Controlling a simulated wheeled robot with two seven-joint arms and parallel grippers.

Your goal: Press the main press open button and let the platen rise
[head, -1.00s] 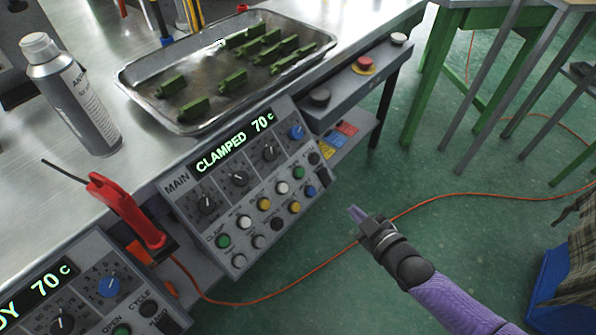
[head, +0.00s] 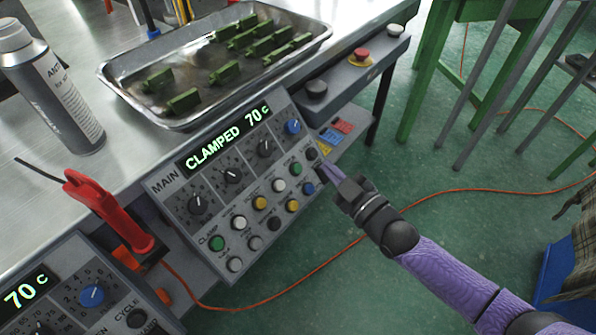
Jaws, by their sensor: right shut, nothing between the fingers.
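The main press control panel (head: 182,230) stands at the table's front edge in the head view. Its display (head: 226,137) reads CLAMPED 70 C. Below the display are several dials and rows of round buttons, among them a green button (head: 217,243) labelled CLAMP and a blue button (head: 308,188). The open button's label is too small to tell. My right gripper (head: 326,173) is shut and empty. Its fingertips are at the panel's right edge, over or beside the upper right buttons, and hide part of that corner. I cannot tell whether they touch. My left gripper is not in view.
A metal tray (head: 113,84) with several green wax parts lies behind the panel. A spray can (head: 50,90) and a red-handled tool (head: 103,208) are at left. A second panel (head: 69,253) is at lower left. A red button (head: 362,54) sits on a box at right.

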